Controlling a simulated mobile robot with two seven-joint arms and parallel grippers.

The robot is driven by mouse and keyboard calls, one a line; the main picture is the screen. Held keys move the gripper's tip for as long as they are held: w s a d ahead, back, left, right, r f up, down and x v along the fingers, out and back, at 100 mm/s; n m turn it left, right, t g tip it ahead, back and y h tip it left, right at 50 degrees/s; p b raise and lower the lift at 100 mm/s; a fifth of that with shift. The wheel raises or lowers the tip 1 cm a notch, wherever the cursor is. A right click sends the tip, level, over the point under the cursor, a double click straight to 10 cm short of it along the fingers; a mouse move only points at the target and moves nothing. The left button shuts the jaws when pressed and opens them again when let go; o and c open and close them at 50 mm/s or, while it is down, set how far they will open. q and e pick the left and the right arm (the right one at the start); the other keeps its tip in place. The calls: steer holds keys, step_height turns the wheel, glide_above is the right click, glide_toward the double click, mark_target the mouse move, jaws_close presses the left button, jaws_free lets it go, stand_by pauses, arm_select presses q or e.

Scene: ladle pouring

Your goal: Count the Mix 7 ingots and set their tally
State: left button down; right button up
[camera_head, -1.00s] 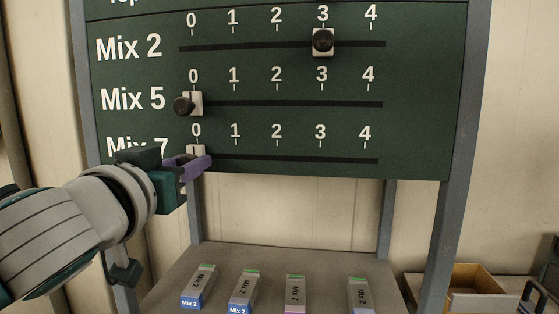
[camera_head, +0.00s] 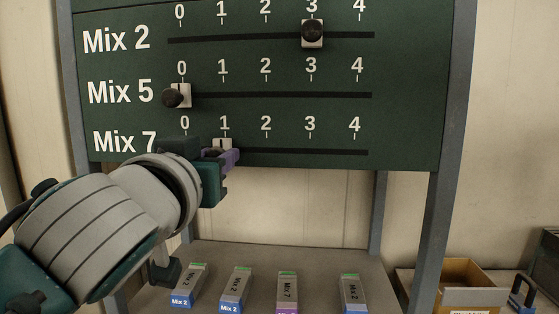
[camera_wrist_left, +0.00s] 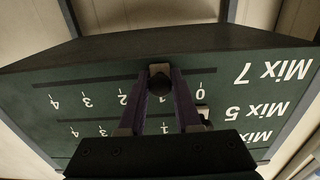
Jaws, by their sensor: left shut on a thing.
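The green tally board (camera_head: 405,120) has rows Mix 2, Mix 5 and Mix 7, each with a slot numbered 0 to 4. My left gripper (camera_head: 231,157) is shut on the Mix 7 slider, whose white plate (camera_head: 222,143) shows just under the 1. Its dark knob (camera_wrist_left: 158,82) sits between the purple fingers in the left wrist view. One Mix 7 ingot (camera_head: 287,290) with a purple end lies on the shelf below. Its lower end is cut off by the picture's edge. My right gripper is not in view.
The Mix 2 slider (camera_head: 312,33) stands at 3, the Mix 5 slider (camera_head: 181,96) at 0. Blue-ended Mix 2 ingots (camera_head: 188,285), (camera_head: 235,290) and (camera_head: 353,292) flank the Mix 7 ingot on the grey shelf (camera_head: 290,257). A cardboard box (camera_head: 468,280) stands at right.

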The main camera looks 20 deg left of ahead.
arm_select(q)
steer(key=shift+d, duration=0.1)
steer(key=c, duration=0.6)
jaws_free()
steer(key=shift+b+v, duration=1.2)
steer(key=shift+v, duration=3.75)
